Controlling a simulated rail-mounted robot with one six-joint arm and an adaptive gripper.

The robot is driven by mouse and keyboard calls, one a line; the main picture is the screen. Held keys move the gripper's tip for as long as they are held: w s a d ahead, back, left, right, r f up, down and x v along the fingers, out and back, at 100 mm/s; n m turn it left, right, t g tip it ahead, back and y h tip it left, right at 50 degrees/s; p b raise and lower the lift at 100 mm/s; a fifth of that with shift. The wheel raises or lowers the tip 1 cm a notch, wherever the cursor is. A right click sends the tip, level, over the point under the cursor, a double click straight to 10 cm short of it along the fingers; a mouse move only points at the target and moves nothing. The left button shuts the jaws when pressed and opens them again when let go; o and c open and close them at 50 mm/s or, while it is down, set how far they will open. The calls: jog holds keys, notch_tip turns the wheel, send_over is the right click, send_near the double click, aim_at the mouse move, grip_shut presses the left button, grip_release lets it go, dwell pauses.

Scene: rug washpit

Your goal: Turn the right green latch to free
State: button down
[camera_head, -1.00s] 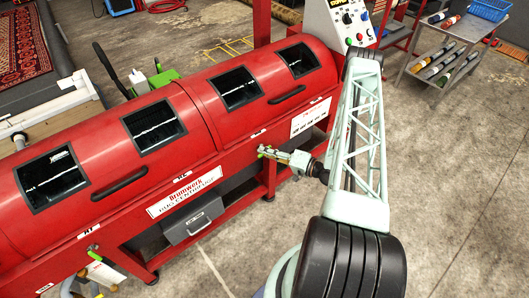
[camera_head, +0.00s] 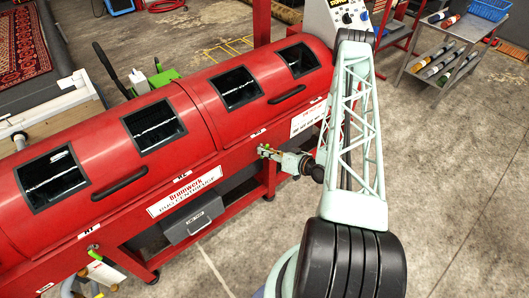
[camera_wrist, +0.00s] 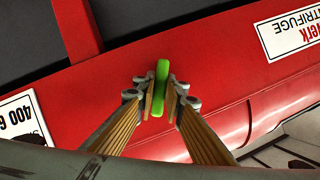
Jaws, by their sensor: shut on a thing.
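The right green latch (camera_head: 263,148) is on the front of the red rug centrifuge (camera_head: 215,140), below the right part of its drum. In the wrist view the latch (camera_wrist: 161,85) stands nearly upright in the picture, between the two fingertips. My gripper (camera_head: 267,152) is at the latch and shut on it; the fingers (camera_wrist: 160,100) lie on either side of it in the wrist view. The latch's pivot is hidden. Another green latch (camera_head: 94,254) shows at the left end of the machine.
A grey box (camera_head: 192,225) hangs under the machine. A control panel (camera_head: 352,16) stands at its right end, and a cart with rolls (camera_head: 440,62) is at the upper right. The concrete floor at the right is mostly clear.

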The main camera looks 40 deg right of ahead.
jog(key=shift+n+h+b, duration=0.45)
jog(key=shift+n+h, duration=0.95)
jog(key=shift+n, duration=0.5)
jog(key=shift+d+r, duration=0.1)
jog(key=c, duration=2.7)
grip_release()
jog(key=shift+s, duration=0.1)
jog(key=shift+v, duration=5.85)
jog(key=shift+r, duration=0.1)
jog(key=shift+w+r, duration=0.1)
jog(key=shift+w, duration=0.1)
